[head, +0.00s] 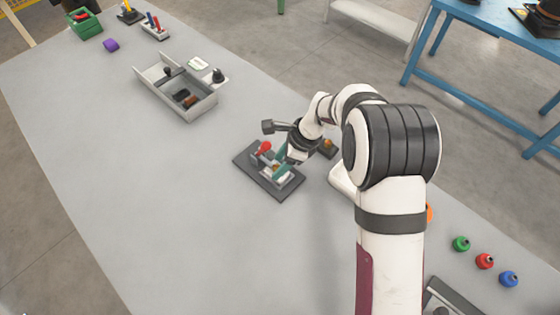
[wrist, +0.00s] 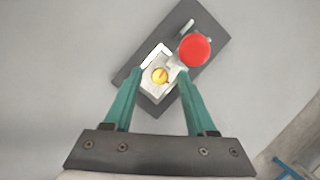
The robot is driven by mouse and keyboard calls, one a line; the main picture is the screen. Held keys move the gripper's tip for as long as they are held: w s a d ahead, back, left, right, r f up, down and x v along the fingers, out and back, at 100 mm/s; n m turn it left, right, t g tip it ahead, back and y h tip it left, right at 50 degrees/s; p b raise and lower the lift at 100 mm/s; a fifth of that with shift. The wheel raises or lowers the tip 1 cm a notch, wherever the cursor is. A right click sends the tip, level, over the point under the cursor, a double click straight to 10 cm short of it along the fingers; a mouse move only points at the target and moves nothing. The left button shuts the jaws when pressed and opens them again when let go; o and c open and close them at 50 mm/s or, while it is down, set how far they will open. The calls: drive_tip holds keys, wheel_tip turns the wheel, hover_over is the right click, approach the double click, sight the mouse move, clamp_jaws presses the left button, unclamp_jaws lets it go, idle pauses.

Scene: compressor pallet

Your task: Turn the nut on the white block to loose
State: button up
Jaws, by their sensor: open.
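The white block (wrist: 158,57) sits on a dark base plate (wrist: 205,20), which also shows on the table in the head view (head: 284,189). A round brass-yellow nut (wrist: 160,75) is on the block, with a darker mark across it. A red round knob (wrist: 195,50) stands beside the nut, close to my right fingertip in the wrist view. My gripper (wrist: 161,73) is open over the block, its green fingers on either side of the nut with gaps to it. I cannot tell whether the fingertips touch the block. In the head view my gripper (head: 282,160) partly hides the block.
A grey open box (head: 187,112) with small parts stands at the upper left. Green, red and blue round pieces (head: 484,261) lie at the lower right. A green crate (head: 86,24) is at the far end. The table (head: 150,210) left of the plate is clear.

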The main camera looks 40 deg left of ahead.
clamp_jaws()
idle(0.5)
drive_tip(key=n, duration=0.3)
drive_tip(key=n+g+h, duration=0.1)
drive_tip(key=n, duration=0.1)
drive_tip(key=shift+w+a+n+h, duration=0.15)
drive_tip(key=shift+n+h, duration=0.15)
drive_tip(key=shift+n, duration=0.1)
drive_tip(key=shift+a+n+g+h, duration=0.15)
drive_tip(key=shift+n+h, duration=0.3)
drive_tip(key=shift+n, duration=0.7)
drive_tip(key=shift+n+g+h, duration=0.25)
drive_tip(key=shift+n+h, duration=0.2)
drive_tip(key=shift+n, duration=0.7)
